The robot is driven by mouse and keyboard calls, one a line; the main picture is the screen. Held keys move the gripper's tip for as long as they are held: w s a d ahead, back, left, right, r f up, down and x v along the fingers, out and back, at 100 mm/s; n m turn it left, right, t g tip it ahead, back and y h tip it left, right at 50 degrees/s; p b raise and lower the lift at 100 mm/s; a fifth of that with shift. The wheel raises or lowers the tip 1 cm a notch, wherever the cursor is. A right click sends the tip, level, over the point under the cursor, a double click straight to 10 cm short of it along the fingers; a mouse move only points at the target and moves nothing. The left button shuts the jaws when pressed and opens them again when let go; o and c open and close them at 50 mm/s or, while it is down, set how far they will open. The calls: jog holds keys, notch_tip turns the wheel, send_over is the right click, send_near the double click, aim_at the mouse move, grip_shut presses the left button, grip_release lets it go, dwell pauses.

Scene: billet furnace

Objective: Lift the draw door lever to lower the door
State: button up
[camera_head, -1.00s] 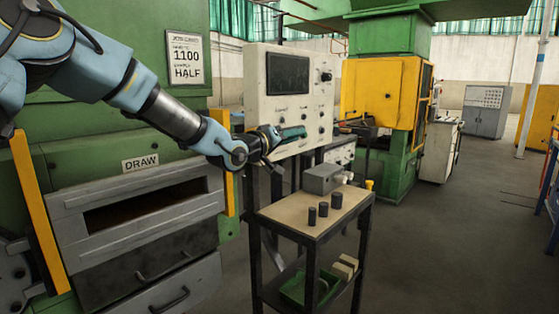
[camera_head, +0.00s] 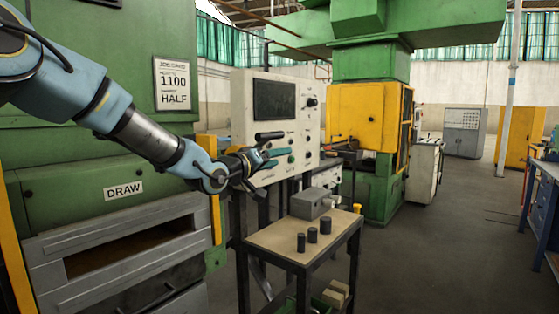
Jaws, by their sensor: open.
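The furnace front carries a DRAW sign (camera_head: 124,190). My gripper (camera_head: 275,150) is open at the end of my outstretched arm, in front of the lower part of the white control panel (camera_head: 243,95). Teal finger parts and a dark bar show at its tip. I cannot tell whether the dark bar belongs to my gripper or is a lever. No draw door lever can be picked out with certainty, and contact with the panel cannot be judged.
A small table (camera_head: 275,243) with a grey box (camera_head: 312,204) and three dark cylinders stands below my gripper. A yellow post (camera_head: 215,218) stands beside the furnace. A green and yellow machine (camera_head: 355,115) is behind. The floor at right is open, with a blue bench (camera_head: 545,205) at the edge.

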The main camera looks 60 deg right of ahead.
jog(key=a+b, duration=0.3)
jog(key=a, duration=0.6)
jog(key=shift+w+a, duration=0.25)
jog(key=shift+a, duration=0.1)
jog(key=shift+s, duration=0.1)
